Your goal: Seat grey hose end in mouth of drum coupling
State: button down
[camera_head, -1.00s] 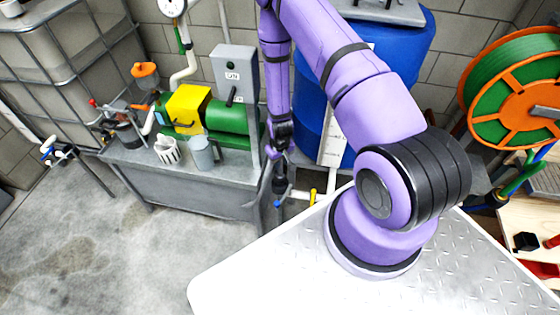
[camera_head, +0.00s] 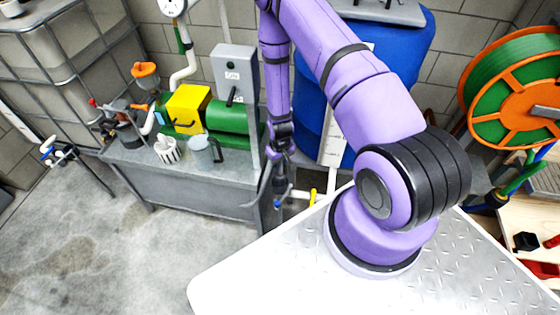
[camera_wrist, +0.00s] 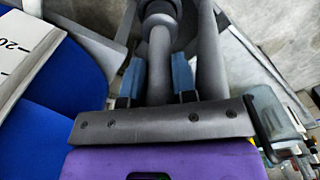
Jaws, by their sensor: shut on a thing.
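My gripper (camera_wrist: 158,76) is shut on the grey hose end (camera_wrist: 159,55), which lies between its two blue-grey fingertips in the wrist view. Beyond the fingers a wider dark grey collar (camera_wrist: 160,14) shows in line with the hose; whether it is the coupling, and whether the two are joined, I cannot tell. In the head view my gripper (camera_head: 279,192) is small and low, beside the blue drum (camera_head: 405,60). A light pipe with a yellow lever (camera_head: 313,197) shows near the drum's foot, close to the gripper. The coupling's mouth is not clearly visible.
A metal bench (camera_head: 195,185) with a green and yellow pump (camera_head: 190,108) and cups stands left of my gripper. A grey switch box post (camera_head: 235,75) rises close beside my arm. The wrist view shows the drum's white scale strip (camera_wrist: 25,45) at left. A hose reel (camera_head: 520,90) stands right.

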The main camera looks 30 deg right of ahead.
jog(key=shift+f, duration=2.5)
jog(key=c, duration=0.8)
grip_release()
jog(key=shift+c, duration=0.2)
jog(key=shift+r, duration=0.1)
notch_tip(320, 180, up, 11)
jog(key=shift+f, duration=0.2)
